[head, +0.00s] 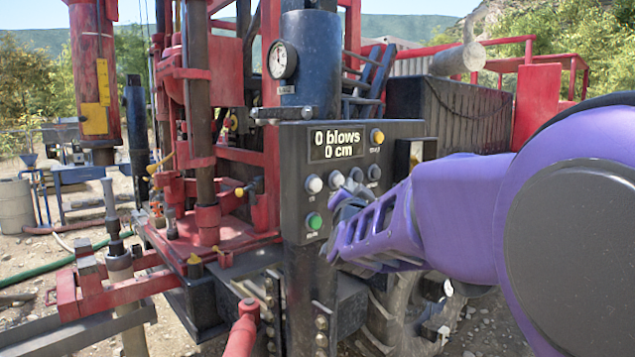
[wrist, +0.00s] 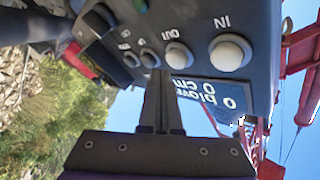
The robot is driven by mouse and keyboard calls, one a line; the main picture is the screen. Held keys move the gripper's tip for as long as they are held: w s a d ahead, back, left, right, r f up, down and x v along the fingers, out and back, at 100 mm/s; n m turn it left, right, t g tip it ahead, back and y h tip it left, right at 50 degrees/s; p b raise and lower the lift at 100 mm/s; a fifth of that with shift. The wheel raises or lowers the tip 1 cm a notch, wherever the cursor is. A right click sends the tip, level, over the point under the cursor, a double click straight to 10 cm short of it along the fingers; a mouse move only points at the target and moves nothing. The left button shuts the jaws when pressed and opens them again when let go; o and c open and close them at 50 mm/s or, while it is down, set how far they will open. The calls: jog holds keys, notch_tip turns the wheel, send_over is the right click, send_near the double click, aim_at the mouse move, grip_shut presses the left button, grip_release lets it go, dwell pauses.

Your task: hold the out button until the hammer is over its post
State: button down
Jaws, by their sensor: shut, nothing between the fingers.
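The control box (head: 300,150) carries several buttons and a display (head: 337,143) reading "0 blows, 0 cm". The white out button (head: 336,179) is labelled OUT in the wrist view (wrist: 178,56). My gripper (head: 340,215) is shut and empty, in front of the box. In the wrist view its fingertips (wrist: 159,74) are close beside the out button; I cannot tell whether they touch. A red hammer cylinder (head: 92,50) with a yellow plate hangs at the left. A grey post (head: 120,275) stands below it in a red clamp. Their alignment in depth is unclear.
The white IN button (wrist: 230,52) is beside the out button. A green button (head: 314,221) is below, a yellow one (head: 377,136) above right. The red rig mast (head: 200,100) stands between the box and the hammer. A green hose (head: 50,262) lies on the ground.

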jog(key=shift+w+a, duration=0.1)
dwell(0.4)
jog(key=shift+w+a, duration=0.15)
jog(key=shift+w, duration=0.1)
